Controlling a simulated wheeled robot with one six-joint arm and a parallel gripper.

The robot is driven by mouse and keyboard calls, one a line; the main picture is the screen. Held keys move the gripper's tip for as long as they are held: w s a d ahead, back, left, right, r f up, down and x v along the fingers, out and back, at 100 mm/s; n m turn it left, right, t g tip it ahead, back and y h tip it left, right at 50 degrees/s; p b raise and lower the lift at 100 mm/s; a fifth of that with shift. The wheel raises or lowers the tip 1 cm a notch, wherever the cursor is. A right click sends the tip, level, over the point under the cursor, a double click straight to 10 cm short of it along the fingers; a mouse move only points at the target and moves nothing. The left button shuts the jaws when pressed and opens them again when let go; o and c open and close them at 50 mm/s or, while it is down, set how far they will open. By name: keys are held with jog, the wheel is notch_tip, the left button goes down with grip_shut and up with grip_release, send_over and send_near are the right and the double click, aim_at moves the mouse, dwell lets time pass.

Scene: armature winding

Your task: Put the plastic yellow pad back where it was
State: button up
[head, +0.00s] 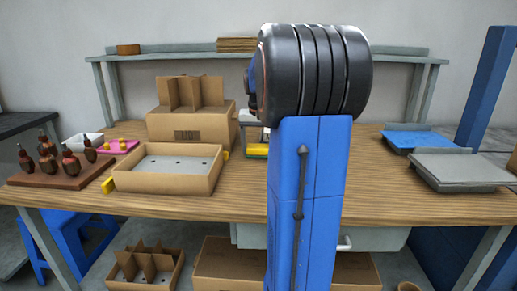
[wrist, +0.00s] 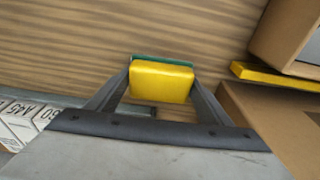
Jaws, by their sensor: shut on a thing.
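The yellow pad (wrist: 162,82) is held between the two fingers of my gripper (wrist: 163,72) in the wrist view, with a thin green edge showing along its far side. Wood-grained bench top (wrist: 70,50) lies beyond it; I cannot tell the gap between pad and bench. In the head view my arm hides most of the gripper, and a yellow patch (head: 256,151) shows just left of the arm, apparently the held pad. Another yellow piece (wrist: 275,76) lies against the cardboard tray's corner at right in the wrist view; it also shows in the head view (head: 226,154).
The cardboard tray (head: 165,183) has a second yellow piece (head: 108,185) at its left side. A divided carton (head: 190,126) stands behind it. A printed white box (wrist: 22,122) is at left in the wrist view. Blue and grey trays (head: 462,169) sit at right.

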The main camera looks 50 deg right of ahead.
aim_at(258, 148)
jog(key=shift+f, duration=0.2)
jog(key=o, duration=1)
jog(key=shift+r, duration=0.1)
notch_tip(258, 148, up, 12)
jog(key=s+a, duration=0.1)
jog(key=shift+a, duration=0.2)
jog(key=shift+s, duration=0.1)
